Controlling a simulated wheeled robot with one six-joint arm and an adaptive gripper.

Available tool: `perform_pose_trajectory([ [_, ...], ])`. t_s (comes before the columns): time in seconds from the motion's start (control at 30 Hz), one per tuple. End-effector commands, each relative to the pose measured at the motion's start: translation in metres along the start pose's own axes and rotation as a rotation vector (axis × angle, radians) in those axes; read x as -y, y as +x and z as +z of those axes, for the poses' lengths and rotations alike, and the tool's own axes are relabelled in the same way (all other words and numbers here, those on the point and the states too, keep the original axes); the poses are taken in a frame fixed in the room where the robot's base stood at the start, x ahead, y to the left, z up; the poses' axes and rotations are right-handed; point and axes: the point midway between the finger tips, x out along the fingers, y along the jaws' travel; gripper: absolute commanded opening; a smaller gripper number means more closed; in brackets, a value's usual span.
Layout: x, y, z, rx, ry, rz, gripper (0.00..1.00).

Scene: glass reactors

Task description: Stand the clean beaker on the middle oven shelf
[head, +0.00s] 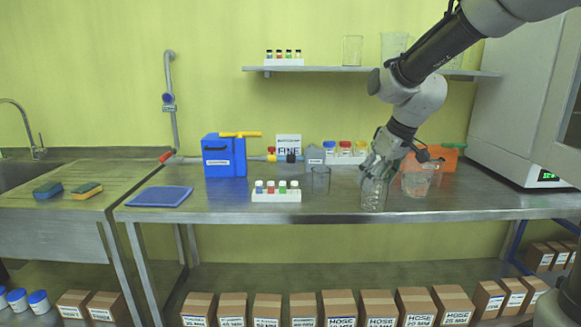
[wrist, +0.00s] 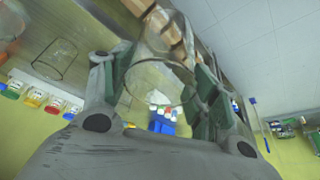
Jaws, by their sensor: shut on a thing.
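My gripper (head: 376,168) is shut on a clear glass beaker (head: 374,197) at the front part of the steel bench. The beaker looks empty and roughly upright; I cannot tell whether its base touches the bench. In the wrist view the beaker (wrist: 160,75) sits between the two fingers of my gripper (wrist: 155,90). The white oven (head: 515,95) stands at the right end of the bench, with a lit green display. Its shelves are not visible in either view.
A second glass beaker (head: 417,184) stands close to the right of the held one, before an orange box (head: 447,160). A small beaker (head: 320,180) and a vial rack (head: 277,196) stand to the left. A wall shelf (head: 330,69) carries more glassware.

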Motion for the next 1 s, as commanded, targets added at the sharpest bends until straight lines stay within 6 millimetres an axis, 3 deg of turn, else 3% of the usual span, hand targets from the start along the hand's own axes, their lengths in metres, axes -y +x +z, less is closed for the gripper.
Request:
perform_pose_trajectory([
  [0.27,-0.024,0.005,-0.007,0.002,0.200,0.084,0.35],
  [0.37,-0.039,0.018,-0.004,0.005,0.304,0.127,0.35],
  [0.47,-0.056,0.039,0.003,0.008,0.419,0.175,0.35],
  [0.53,-0.068,0.064,0.016,0.013,0.495,0.206,0.35],
  [0.7,-0.076,0.108,0.051,0.006,0.506,0.208,0.35],
  [0.83,-0.077,0.123,0.069,0.004,0.503,0.209,0.35],
  [1.0,-0.090,0.142,0.072,0.002,0.510,0.226,0.35],
])
